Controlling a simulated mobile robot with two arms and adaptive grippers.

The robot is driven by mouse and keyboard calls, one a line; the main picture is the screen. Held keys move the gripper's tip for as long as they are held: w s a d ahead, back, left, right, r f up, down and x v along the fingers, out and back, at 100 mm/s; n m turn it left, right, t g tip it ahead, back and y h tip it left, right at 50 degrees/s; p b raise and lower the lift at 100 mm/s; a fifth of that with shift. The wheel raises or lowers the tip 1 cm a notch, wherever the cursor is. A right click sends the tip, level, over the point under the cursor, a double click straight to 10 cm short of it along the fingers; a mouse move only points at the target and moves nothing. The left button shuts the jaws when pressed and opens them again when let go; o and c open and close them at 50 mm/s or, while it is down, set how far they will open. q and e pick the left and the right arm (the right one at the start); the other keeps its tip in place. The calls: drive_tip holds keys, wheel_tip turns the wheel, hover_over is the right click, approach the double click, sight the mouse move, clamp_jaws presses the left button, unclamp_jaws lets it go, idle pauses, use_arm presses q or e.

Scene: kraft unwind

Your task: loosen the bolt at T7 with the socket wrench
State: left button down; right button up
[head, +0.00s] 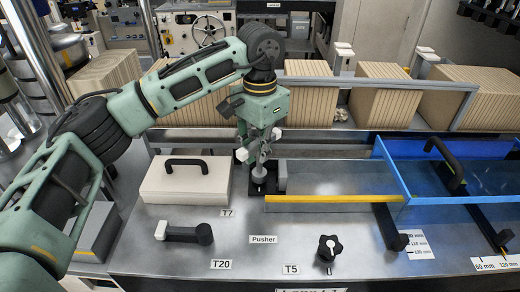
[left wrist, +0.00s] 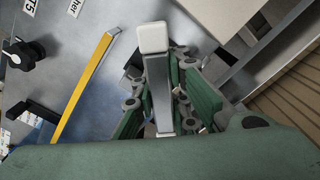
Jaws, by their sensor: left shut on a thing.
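The socket wrench (head: 241,155) has a crossbar with white ends and a grey socket pointing down. My left gripper (head: 262,152) is shut on it from above. In the left wrist view, the wrench's grey bar with a white end (left wrist: 155,75) runs between the green fingers (left wrist: 160,105). The socket sits over a black mount (head: 258,189) on the grey panel, right of the T7 label (head: 227,213). The bolt itself is hidden under the socket, so I cannot tell how far it is seated. My right gripper is not in view.
A pale box with a black handle (head: 187,183) stands close left of the mount. A yellow-edged plate (head: 333,199) lies close right. A dark lever (head: 188,234) and a black star knob (head: 329,248) are in front.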

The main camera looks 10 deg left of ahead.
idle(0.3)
use_arm(q)
drive_tip(key=shift+n, duration=1.2)
drive_tip(key=shift+b, duration=0.3)
drive_tip(key=shift+n, duration=1.2)
